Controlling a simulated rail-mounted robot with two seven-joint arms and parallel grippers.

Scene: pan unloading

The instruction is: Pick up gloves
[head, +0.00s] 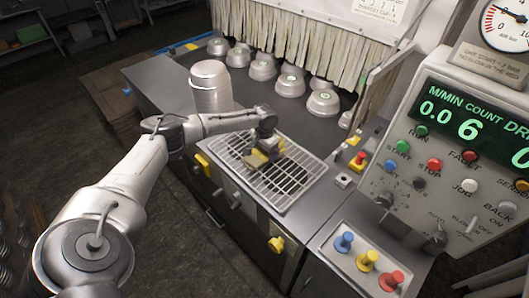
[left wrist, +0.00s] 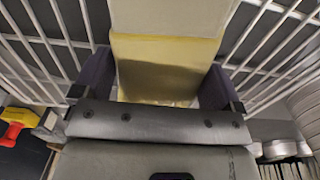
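A pale yellow, block-like piece, which looks like the gloves (head: 255,160), is at the wire grate (head: 290,183) in the head view. My left gripper (head: 264,151) points down over it. In the left wrist view the yellow piece (left wrist: 168,68) fills the space between the two dark fingers of the left gripper (left wrist: 158,88). The fingers stand apart, one on each side of it. I cannot tell whether they press on it. The gripper body hides its near end. My right gripper is not in view.
A stack of pans (head: 210,85) stands left of the grate. Several upturned pans (head: 290,86) sit behind on the dark belt, before a strip curtain (head: 285,40). A control panel (head: 455,140) rises at the right. Colored knobs (head: 367,260) stand at the front right.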

